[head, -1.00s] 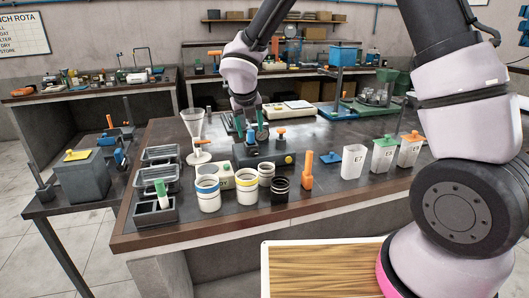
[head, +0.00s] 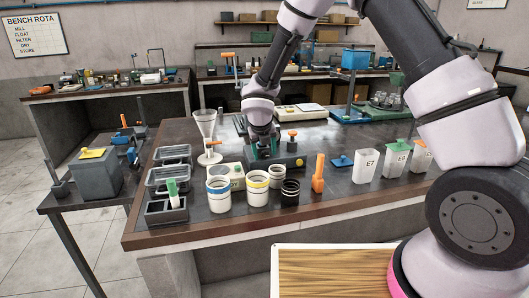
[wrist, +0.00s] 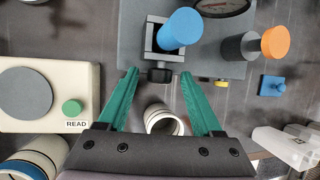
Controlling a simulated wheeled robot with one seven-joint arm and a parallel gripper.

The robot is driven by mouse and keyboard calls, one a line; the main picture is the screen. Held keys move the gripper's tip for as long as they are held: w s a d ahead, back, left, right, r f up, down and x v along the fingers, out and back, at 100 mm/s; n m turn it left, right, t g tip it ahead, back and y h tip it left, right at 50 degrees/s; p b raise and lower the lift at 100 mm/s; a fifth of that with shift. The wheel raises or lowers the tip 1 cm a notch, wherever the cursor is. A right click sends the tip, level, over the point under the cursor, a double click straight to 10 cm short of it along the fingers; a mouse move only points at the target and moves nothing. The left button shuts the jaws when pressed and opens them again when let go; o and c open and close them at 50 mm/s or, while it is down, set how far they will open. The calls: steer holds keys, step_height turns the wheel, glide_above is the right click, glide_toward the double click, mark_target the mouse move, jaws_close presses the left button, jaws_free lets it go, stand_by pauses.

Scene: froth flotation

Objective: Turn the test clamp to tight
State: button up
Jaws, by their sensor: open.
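A grey unit (wrist: 190,52) on the bench has a blue round handle (wrist: 178,32) rising from a square frame, a dial gauge and an orange knob (wrist: 274,44) on its right side. I take it for the test clamp; no tight marking is readable. In the head view the unit (head: 290,161) is partly hidden by my gripper (head: 261,152), and its blue handle is covered. In the wrist view my gripper (wrist: 158,76) is open and empty, with green fingers. The fingertips appear just short of the handle, near a black block on the unit's front edge.
A cream unit with a green READ button (wrist: 72,107) stands left of the fingers. An orange upright tool (head: 318,173) is to the right.

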steer(key=shift+c, duration=0.4)
jaws_close()
steer(key=y, duration=0.1)
steer(key=g+y, duration=0.1)
steer(key=y, duration=0.1)
steer(key=shift+w+d+m, duration=0.15)
steer(key=shift+d+m, duration=0.25)
steer(key=shift+d+g+y, duration=0.1)
steer(key=shift+g+y, duration=0.2)
steer(key=shift+y, duration=1.1)
steer(key=shift+o, duration=0.4)
jaws_free()
